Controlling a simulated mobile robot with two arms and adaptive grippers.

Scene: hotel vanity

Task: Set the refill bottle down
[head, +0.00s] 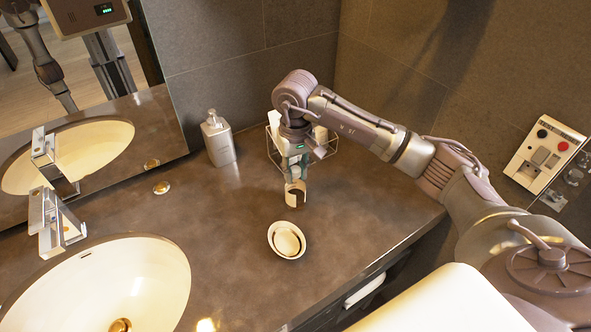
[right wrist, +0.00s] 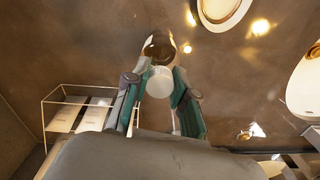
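The refill bottle (head: 295,196) is brown with a white wrap and a white cap. It is upright or nearly so, low over the counter (head: 345,215); I cannot tell whether its base touches. My right gripper (head: 296,178) comes down on it from above. In the right wrist view, the teal fingers of the right gripper (right wrist: 160,72) stand close on both sides of the bottle's white cap (right wrist: 160,83), with its brown shoulder (right wrist: 158,46) beyond. The fingers look shut on it, partly hiding its upper part. My left gripper is not in view.
A white dish (head: 272,238) with a round insert stands in front of the bottle. A wire basket (head: 268,143) holding white items is behind the gripper. A grey pump dispenser (head: 218,140), sink (head: 100,280) and tap (head: 47,222) are left. The counter right of the bottle is clear.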

